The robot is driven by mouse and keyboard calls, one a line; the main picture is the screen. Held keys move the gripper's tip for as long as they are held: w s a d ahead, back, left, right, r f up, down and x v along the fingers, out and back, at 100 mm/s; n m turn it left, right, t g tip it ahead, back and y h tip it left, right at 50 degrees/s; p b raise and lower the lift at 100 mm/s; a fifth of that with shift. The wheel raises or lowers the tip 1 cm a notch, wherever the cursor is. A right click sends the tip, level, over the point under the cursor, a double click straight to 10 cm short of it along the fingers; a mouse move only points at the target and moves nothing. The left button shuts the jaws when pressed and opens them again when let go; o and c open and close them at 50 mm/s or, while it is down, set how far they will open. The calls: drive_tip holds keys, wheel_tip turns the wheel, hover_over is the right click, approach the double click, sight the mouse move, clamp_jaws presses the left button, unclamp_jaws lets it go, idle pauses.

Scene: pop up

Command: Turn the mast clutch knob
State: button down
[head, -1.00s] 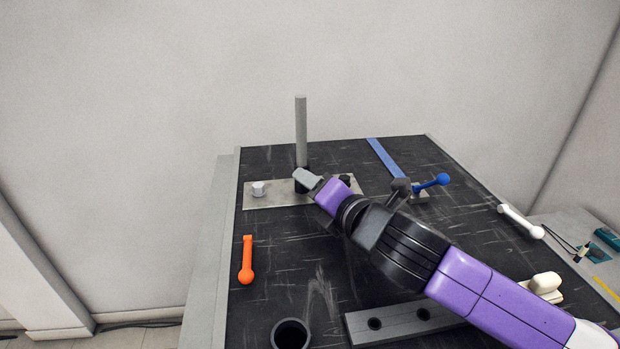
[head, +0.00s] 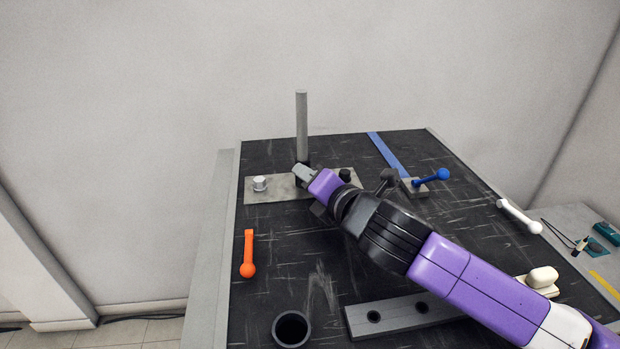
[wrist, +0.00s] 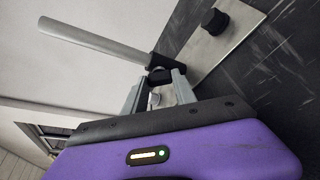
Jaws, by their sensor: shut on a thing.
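The grey mast (head: 301,125) stands upright on a metal plate (head: 285,194) near the back of the dark table. My gripper (head: 302,173) reaches in from the right at the foot of the mast. In the wrist view my gripper (wrist: 160,82) has its two fingers on either side of a dark round knob (wrist: 159,75) at the mast's base, which I take as the mast clutch knob. The fingers are shut on it. In the head view my gripper hides that knob. The mast also shows in the wrist view (wrist: 95,42), slanting to the upper left.
On the plate, a silver knob (head: 260,184) is on the left and a black knob (head: 345,175) on the right. A blue lever (head: 430,180) is farther right. An orange handle (head: 248,255), a dark cup (head: 291,329) and a grey bar with holes (head: 400,314) lie nearer.

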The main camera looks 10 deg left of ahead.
drive_tip(key=n+h, duration=0.2)
drive_tip(key=n, duration=0.1)
drive_tip(key=shift+a+r+p, duration=0.15)
drive_tip(key=shift+r+p, duration=0.05)
drive_tip(key=shift+p, duration=0.15)
drive_tip(key=n+h, duration=0.2)
drive_tip(key=n, duration=0.1)
drive_tip(key=n+h, duration=0.1)
drive_tip(key=shift+s+a+n+t, duration=0.1)
drive_tip(key=shift+a+n+t, duration=0.2)
drive_tip(key=shift+n, duration=0.1)
drive_tip(key=n+h, duration=0.1)
drive_tip(key=n+t+h, duration=0.1)
drive_tip(key=n, duration=0.1)
drive_tip(key=shift+a+f+n+h, duration=0.1)
drive_tip(key=shift+a+n+h, duration=0.1)
drive_tip(key=shift+n+h, duration=0.1)
drive_tip(key=n, duration=0.1)
drive_tip(key=n+t+h, duration=0.1)
drive_tip(key=n, duration=0.1)
drive_tip(key=n+t+h, duration=0.1)
drive_tip(key=n, duration=0.1)
drive_tip(key=shift+s+a+f, duration=0.1)
drive_tip(key=shift+f, duration=0.15)
idle(0.4)
drive_tip(key=c, duration=1)
unclamp_jaws()
